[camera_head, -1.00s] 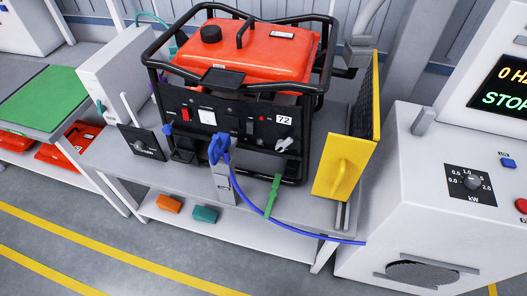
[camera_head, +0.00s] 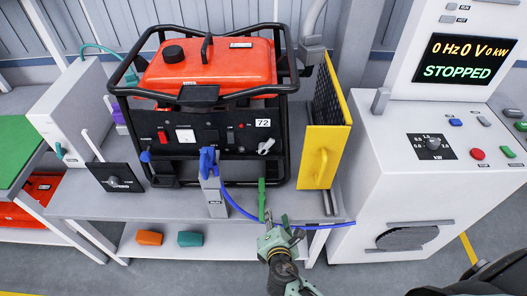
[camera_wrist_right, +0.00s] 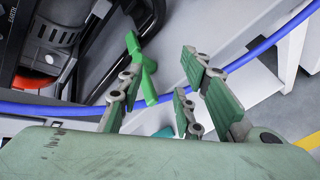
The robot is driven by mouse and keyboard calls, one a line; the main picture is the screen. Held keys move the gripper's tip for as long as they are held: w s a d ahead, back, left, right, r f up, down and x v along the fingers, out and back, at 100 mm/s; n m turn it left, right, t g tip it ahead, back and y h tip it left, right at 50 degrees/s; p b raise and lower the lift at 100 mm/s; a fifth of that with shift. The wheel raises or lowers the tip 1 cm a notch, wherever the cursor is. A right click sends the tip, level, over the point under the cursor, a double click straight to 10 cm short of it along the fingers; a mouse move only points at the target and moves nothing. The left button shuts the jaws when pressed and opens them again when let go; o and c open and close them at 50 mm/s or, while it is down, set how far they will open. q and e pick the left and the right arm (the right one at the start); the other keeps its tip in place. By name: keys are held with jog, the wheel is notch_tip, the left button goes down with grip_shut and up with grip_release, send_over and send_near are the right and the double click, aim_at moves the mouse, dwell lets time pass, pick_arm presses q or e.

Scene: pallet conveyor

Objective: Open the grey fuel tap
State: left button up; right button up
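The orange generator (camera_head: 208,65) sits in a black tubular frame on a grey bench. The grey fuel tap (camera_head: 266,146) is on the right of its black front panel, below the label 72. Its handle looks slanted. My right gripper (camera_head: 284,224) is in front of the bench edge, below the tap and clear of it. In the right wrist view my gripper (camera_wrist_right: 160,90) has its fingers spread with nothing held. A green handle (camera_wrist_right: 141,65) shows beyond them. I cannot make out the tap in the wrist view. My left gripper is not in view.
The green handle (camera_head: 262,200) and a blue cable (camera_head: 238,208) are between my right gripper and the panel. A yellow guard panel (camera_head: 322,148) stands right of the generator. A white console (camera_head: 405,185) reading STOPPED is further right.

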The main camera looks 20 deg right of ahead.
aim_at(268, 147)
jog(key=w+r+n+t+h, duration=0.1)
jog(key=w+r+n+t, duration=0.15)
jog(key=r, duration=0.75)
jog(key=w+r+n+t+h, duration=0.1)
jog(key=w+r+n+t, duration=0.15)
jog(key=r, duration=0.85)
jog(key=shift+m, duration=0.5)
jog(key=x, duration=0.2)
jog(key=p+x, duration=0.1)
jog(key=x, duration=0.3)
jog(key=shift+a+f+p, duration=0.2)
jog(key=shift+a+p, duration=0.05)
jog(key=shift+p, duration=0.15)
jog(key=shift+w+d, duration=0.2)
jog(key=shift+w, duration=0.35)
